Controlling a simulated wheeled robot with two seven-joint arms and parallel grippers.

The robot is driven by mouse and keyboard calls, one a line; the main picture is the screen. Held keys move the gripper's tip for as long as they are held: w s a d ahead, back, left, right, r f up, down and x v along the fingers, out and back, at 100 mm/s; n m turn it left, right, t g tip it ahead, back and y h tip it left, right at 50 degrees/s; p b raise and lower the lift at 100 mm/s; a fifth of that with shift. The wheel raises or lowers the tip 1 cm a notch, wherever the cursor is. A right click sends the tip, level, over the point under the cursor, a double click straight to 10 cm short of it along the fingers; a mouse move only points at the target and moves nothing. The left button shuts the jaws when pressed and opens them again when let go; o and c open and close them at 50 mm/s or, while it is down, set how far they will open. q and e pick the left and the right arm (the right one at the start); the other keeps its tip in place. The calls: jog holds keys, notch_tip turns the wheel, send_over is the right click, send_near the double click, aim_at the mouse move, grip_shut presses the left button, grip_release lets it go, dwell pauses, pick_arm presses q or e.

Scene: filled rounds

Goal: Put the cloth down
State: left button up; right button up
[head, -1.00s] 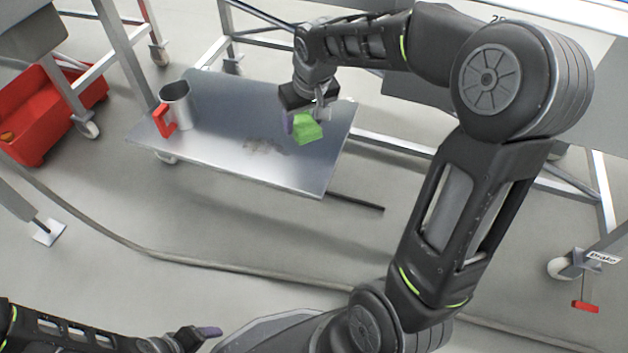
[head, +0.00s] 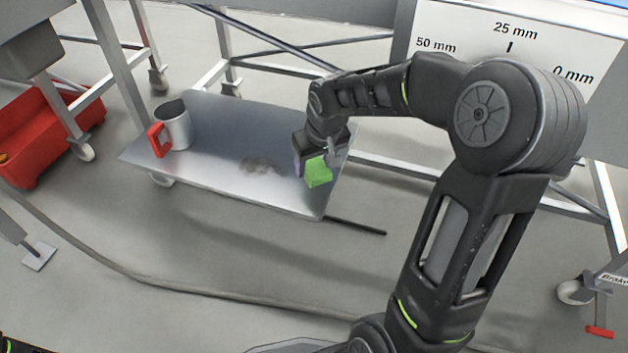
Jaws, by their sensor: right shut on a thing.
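A green cloth (head: 318,173) is between the fingers of my right gripper (head: 316,168), over the right end of a grey metal shelf (head: 215,180). The gripper is shut on the cloth. I cannot tell whether the cloth touches the shelf surface. My left gripper is out of view; only a bit of dark arm shows at the bottom left corner.
A metal jug with a red handle (head: 174,127) stands at the shelf's left end. A brownish smudge (head: 261,165) marks the middle of the shelf. A red bin (head: 50,135) is at the left. A hose (head: 150,283) crosses the floor. A scale sign (head: 512,45) is at the upper right.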

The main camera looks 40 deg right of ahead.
jog(key=shift+r, duration=0.1)
jog(key=shift+f+b, duration=1.2)
jog(key=shift+f, duration=1.3)
jog(key=shift+f, duration=0.1)
jog(key=shift+f, duration=0.15)
jog(key=o, duration=1.3)
jog(key=shift+s, duration=0.1)
jog(key=shift+a+f, duration=0.1)
jog(key=shift+a, duration=0.15)
